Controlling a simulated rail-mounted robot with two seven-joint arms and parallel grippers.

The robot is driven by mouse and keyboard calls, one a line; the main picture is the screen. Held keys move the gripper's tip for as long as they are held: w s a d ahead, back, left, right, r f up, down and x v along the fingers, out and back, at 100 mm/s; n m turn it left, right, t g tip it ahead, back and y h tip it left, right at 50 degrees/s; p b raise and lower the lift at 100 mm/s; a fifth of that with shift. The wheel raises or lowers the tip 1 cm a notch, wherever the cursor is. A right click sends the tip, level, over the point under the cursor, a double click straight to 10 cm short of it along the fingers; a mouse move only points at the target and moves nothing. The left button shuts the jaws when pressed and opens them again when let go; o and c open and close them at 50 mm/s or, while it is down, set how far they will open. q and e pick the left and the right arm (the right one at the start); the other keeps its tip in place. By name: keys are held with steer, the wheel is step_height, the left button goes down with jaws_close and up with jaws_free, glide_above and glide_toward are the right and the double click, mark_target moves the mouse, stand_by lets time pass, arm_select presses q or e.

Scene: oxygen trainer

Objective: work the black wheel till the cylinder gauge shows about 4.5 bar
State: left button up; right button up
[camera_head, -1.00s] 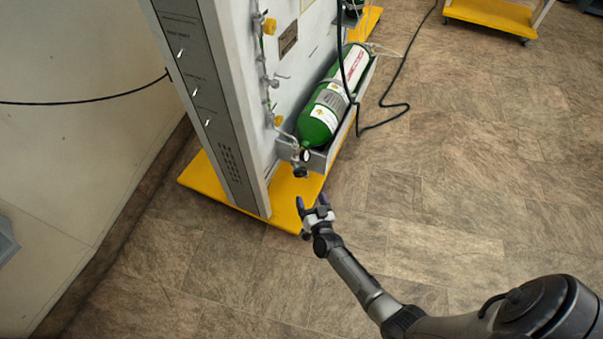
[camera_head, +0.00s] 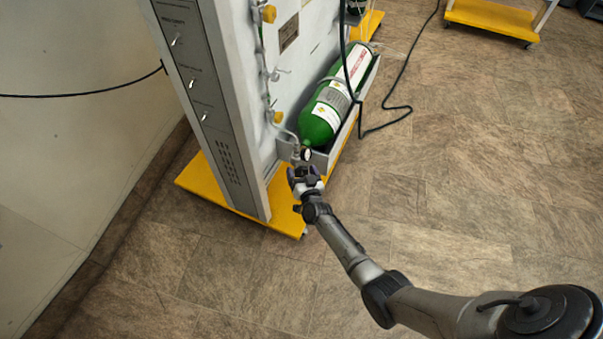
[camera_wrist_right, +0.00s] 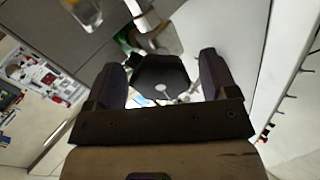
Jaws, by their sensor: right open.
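The green gas cylinder (camera_head: 322,118) lies tilted in a grey tray on the side of the trainer panel. A small round gauge with a pale face (camera_head: 307,154) sits at its lower end; its reading is too small to tell. My right gripper (camera_head: 302,173) is at the valve just below the gauge. In the right wrist view the black wheel (camera_wrist_right: 160,78) lies between the two open fingers (camera_wrist_right: 168,85), with a gap visible on the right side. In the head view the gripper hides the wheel. My left gripper is not in view.
The trainer panel (camera_head: 229,110) stands on a yellow base (camera_head: 204,184) close to my right gripper. A thin pipe with yellow knobs (camera_head: 268,14) runs up the panel. A black hose (camera_head: 385,126) lies on the floor at right.

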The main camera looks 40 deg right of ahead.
steer(key=c, duration=0.9)
steer(key=shift+r+n+p, duration=0.25)
steer(key=shift+n+p, duration=0.55)
steer(key=shift+p, duration=0.15)
steer(key=shift+f+n+p, duration=0.1)
steer(key=shift+n+p, duration=0.4)
steer(key=shift+n, duration=0.5)
steer(key=shift+f+n, duration=0.1)
steer(key=shift+n, duration=0.3)
steer(key=o, duration=0.9)
